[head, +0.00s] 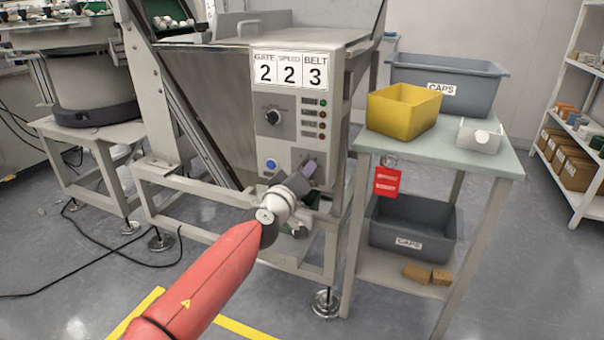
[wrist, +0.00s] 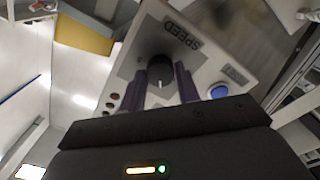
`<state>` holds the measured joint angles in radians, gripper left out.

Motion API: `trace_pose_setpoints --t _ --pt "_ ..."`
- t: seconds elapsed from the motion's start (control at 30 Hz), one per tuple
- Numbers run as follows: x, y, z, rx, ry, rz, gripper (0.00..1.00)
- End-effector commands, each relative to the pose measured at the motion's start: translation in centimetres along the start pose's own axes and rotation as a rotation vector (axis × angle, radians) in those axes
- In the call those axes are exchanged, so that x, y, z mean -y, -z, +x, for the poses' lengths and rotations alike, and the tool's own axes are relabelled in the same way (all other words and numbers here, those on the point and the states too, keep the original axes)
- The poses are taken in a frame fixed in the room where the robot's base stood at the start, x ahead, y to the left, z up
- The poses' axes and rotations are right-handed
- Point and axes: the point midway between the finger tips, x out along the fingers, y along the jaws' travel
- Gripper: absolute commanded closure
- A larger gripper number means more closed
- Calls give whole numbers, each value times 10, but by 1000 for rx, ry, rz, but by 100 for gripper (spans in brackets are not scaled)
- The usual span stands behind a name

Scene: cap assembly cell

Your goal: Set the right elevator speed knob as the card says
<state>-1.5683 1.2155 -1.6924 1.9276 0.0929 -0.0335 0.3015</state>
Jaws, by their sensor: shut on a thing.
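The card (head: 289,70) on top of the machine panel reads GATE 2, SPEED 2, BELT 3. My gripper (head: 307,172) is at the lower right of the panel, beside the blue button (head: 271,164). In the wrist view, its purple fingers (wrist: 165,80) are shut on a dark round knob (wrist: 158,70) with a white pointer line. A SPEED label (wrist: 181,36) is printed beside this knob. Scale marks around the knob are not readable. In the head view my gripper hides the knob.
Another black knob (head: 273,117) sits higher on the panel, left of a column of lights (head: 322,119). To the right, a table (head: 455,160) bears a yellow bin (head: 404,110) and a grey CAPS bin (head: 470,85). A red tag (head: 387,182) hangs at its edge.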

Motion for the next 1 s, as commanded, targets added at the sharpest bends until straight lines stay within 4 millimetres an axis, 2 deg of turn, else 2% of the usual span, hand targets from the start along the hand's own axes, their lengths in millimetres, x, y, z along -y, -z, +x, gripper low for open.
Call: trace_pose_setpoints --t 0.3,0.73,0.77,0.9,1.0 --pt "1 0 0 0 1 -87 91" --pt "1 0 0 0 1 -94 91" --pt "1 0 0 0 1 -94 64" --pt "1 0 0 0 1 -93 46" --pt "0 0 0 0 1 -93 46"
